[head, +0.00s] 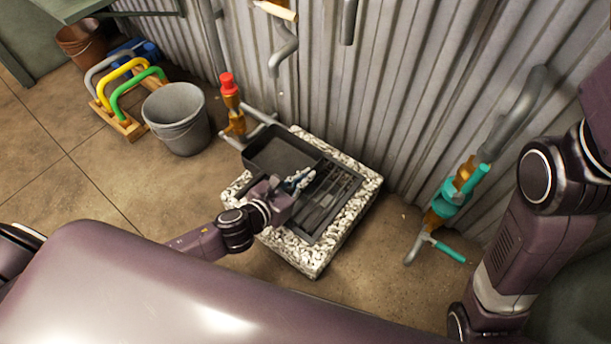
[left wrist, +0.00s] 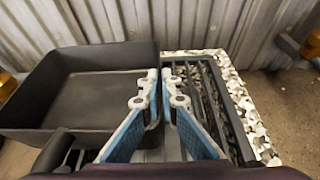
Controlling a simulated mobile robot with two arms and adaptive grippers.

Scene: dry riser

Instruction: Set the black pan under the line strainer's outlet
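The black pan (head: 278,152) is a shallow open rectangular tray at the left end of the slatted drain grate; it looks empty. It also fills the left of the left wrist view (left wrist: 85,88). My left gripper (head: 302,178) is at the pan's right side. In the left wrist view its fingertips (left wrist: 159,76) are close together, one on each side of the pan's right wall, and look closed on it. Two brass fittings show, one with a red cap (head: 231,103) and one with teal parts (head: 456,192); I cannot tell which is the strainer. My right gripper is out of view.
The grate (head: 335,203) sits in a frame of white pebbles (head: 312,255) against the corrugated wall. A grey bucket (head: 178,118) and a wooden rack of coloured handles (head: 125,95) stand left. A teal-handled lever (head: 447,251) juts out at right. Floor between grate and lever is clear.

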